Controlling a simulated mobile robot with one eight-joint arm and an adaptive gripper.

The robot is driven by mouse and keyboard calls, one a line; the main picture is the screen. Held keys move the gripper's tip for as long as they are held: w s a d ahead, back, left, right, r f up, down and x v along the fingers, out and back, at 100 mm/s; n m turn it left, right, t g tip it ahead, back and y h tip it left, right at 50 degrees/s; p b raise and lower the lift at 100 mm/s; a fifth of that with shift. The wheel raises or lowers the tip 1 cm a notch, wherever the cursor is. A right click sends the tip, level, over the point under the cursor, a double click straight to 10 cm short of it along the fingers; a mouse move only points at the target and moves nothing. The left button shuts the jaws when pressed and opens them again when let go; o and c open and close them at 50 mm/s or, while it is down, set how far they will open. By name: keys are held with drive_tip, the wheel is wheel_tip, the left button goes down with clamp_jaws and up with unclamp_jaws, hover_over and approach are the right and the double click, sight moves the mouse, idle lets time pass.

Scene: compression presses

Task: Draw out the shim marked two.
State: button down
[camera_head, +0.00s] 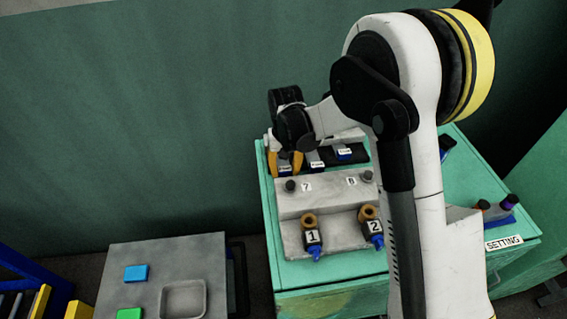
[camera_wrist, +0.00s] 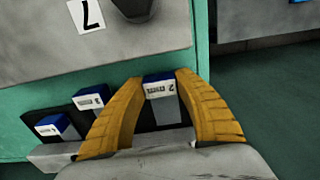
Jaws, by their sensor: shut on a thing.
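The shim marked two (camera_wrist: 159,87) is a blue-ended block with a white label, seen between my fingers in the wrist view. My gripper (camera_wrist: 160,80) has two orange fingers, shut on its sides. In the head view my gripper (camera_head: 285,166) is at the back left of the green bench, and the shim's front shows between the fingers. The shim's rear part sits over a dark area between the fingers, so I cannot tell how deep it is in its slot.
Shims marked 3 (camera_wrist: 90,100) and 4 (camera_wrist: 54,127) stand beside it. A grey press block (camera_head: 325,195) with black knobs and clamps tagged 1 (camera_head: 312,238) and 2 (camera_head: 374,228) is in front. A grey side table (camera_head: 150,260) holds a tray (camera_head: 184,286).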

sight(285, 170)
drive_tip(key=c, duration=0.9)
unclamp_jaws()
drive_tip(key=shift+s+f, duration=0.1)
drive_tip(key=shift+s, duration=0.1)
drive_tip(key=shift+o, duration=0.2)
wheel_tip(285, 170, up, 12)
drive_tip(key=s+d+r+m+t, duration=0.1)
drive_tip(key=s+d+r+t, duration=0.4)
drive_tip(key=s+d+r, duration=0.75)
drive_tip(key=s+d+f+t, duration=0.2)
drive_tip(key=s+d, duration=0.3)
drive_tip(key=s, duration=0.4)
drive_tip(key=shift+f+m, duration=0.3)
drive_tip(key=shift+f, duration=0.4)
